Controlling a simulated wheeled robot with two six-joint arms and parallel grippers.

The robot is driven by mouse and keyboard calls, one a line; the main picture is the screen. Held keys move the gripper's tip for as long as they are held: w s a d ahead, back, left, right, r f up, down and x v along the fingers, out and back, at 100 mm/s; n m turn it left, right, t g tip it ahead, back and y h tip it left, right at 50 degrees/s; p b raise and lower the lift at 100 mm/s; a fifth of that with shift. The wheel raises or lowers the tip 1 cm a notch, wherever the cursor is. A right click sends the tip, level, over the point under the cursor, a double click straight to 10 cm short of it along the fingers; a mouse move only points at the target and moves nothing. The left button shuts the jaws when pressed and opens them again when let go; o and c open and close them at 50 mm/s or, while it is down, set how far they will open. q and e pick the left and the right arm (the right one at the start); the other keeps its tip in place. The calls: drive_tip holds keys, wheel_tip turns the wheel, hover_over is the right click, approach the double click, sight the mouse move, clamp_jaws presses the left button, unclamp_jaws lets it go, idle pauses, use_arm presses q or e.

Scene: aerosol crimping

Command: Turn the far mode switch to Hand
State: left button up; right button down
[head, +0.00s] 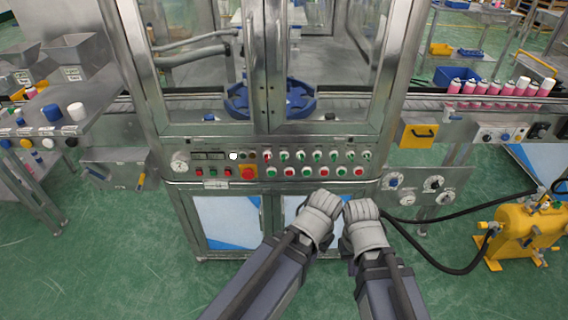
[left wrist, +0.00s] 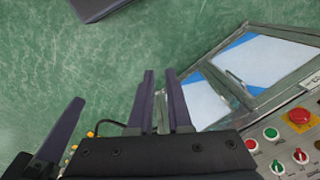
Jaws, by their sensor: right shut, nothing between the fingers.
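The control panel (head: 213,171) on the front of the machine carries a row of small rotary switches (head: 317,156) with push buttons (head: 323,171) below. Which switch is the far mode switch, and its setting, I cannot read. My left gripper (head: 322,202) and right gripper (head: 360,208) are side by side below the panel's right half, apart from the switches. The right gripper is shut and empty. In the left wrist view, the left gripper's fingers (left wrist: 162,75) stand a narrow gap apart with nothing held. Panel buttons (left wrist: 271,133) show at that view's lower right.
A red emergency stop (head: 249,172) sits on a yellow plate on the panel. Glass doors stand above, with a blue star wheel (head: 290,104) behind. Dials (head: 433,184) are right of the panel. A yellow pump (head: 525,228) with black hoses stands right. Open green floor lies around.

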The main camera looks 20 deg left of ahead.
use_arm(q)
drive_tip(key=o, duration=0.3)
drive_tip(key=w+f+t+b, duration=0.1)
drive_tip(key=w+f+b, duration=0.1)
drive_tip(key=w+b, duration=0.1)
drive_tip(key=w+f+t+h+b, duration=0.1)
drive_tip(key=w+f+t+b, duration=0.1)
drive_tip(key=w+f, duration=0.1)
drive_tip(key=w+a+f+t+b, duration=0.1)
drive_tip(key=w+f+b, duration=0.1)
drive_tip(key=w, duration=0.3)
drive_tip(key=shift+w+f+m+t+b, duration=0.3)
drive_tip(key=shift+f+t+b, duration=0.1)
drive_tip(key=shift+b, duration=0.4)
drive_tip(key=shift+o, duration=0.2)
drive_tip(key=m+t+y+b, duration=0.1)
drive_tip(key=t+y+b, duration=0.1)
drive_tip(key=t+b, duration=1.8)
approach(284, 160)
wheel_tip(284, 160, up, 3)
drive_tip(key=g+b, duration=0.3)
drive_tip(key=shift+p, duration=0.3)
drive_tip(key=p+x, duration=0.2)
drive_tip(key=x, duration=0.5)
drive_tip(key=shift+w, duration=0.45)
drive_tip(key=shift+s, duration=0.1)
clamp_jaws()
